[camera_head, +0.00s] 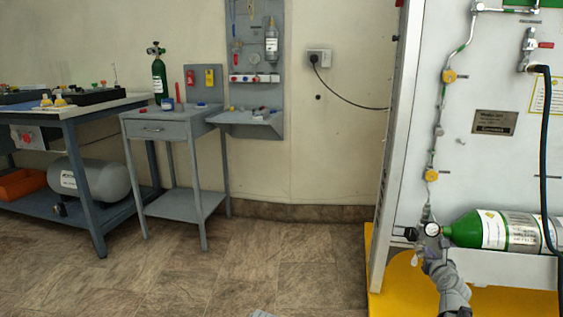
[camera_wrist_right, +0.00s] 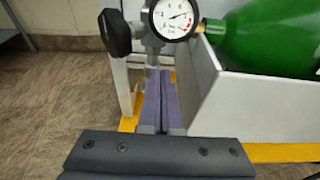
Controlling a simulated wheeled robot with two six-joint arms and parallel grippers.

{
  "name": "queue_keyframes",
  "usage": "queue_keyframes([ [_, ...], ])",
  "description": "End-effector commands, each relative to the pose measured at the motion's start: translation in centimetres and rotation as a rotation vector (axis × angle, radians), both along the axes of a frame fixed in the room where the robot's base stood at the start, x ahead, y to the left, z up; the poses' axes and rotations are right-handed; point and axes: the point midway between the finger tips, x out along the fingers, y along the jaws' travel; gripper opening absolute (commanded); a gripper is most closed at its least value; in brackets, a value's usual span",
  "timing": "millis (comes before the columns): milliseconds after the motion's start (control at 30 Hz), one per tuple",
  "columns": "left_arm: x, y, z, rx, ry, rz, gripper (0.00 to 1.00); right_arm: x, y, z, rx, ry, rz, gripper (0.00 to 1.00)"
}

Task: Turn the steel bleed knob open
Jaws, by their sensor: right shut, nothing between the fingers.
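A valve with a round white gauge (camera_head: 432,229) sits at the neck of the green and white cylinder (camera_head: 500,231). In the right wrist view the gauge (camera_wrist_right: 172,17) has a black knob (camera_wrist_right: 115,33) to its left. A short steel part (camera_wrist_right: 152,56) hangs below the valve body; I cannot tell for certain whether it is the bleed knob. My right gripper (camera_head: 431,254) is just below the gauge. Its purple-grey fingers (camera_wrist_right: 161,76) are shut together with nothing between them, their tips close to the steel part. Contact is unclear.
The cylinder rests in a white trough (camera_wrist_right: 212,88) beside the valve, on a yellow base (camera_head: 388,285). A steel line with yellow fittings (camera_head: 431,175) climbs the white panel. A dark hose (camera_head: 547,150) hangs at right. Floor (camera_head: 290,255) to the left is clear.

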Motion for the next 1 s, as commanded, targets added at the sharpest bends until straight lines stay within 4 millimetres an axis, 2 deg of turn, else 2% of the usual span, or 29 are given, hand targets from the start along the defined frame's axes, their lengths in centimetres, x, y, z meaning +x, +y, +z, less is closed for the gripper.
queue_keyframes([
  [1000,0.0,0.0,-0.44,0.0,0.0,0.0,0.5,0.04,0.39,-0.48,0.0,0.002,0.002,0.0],
])
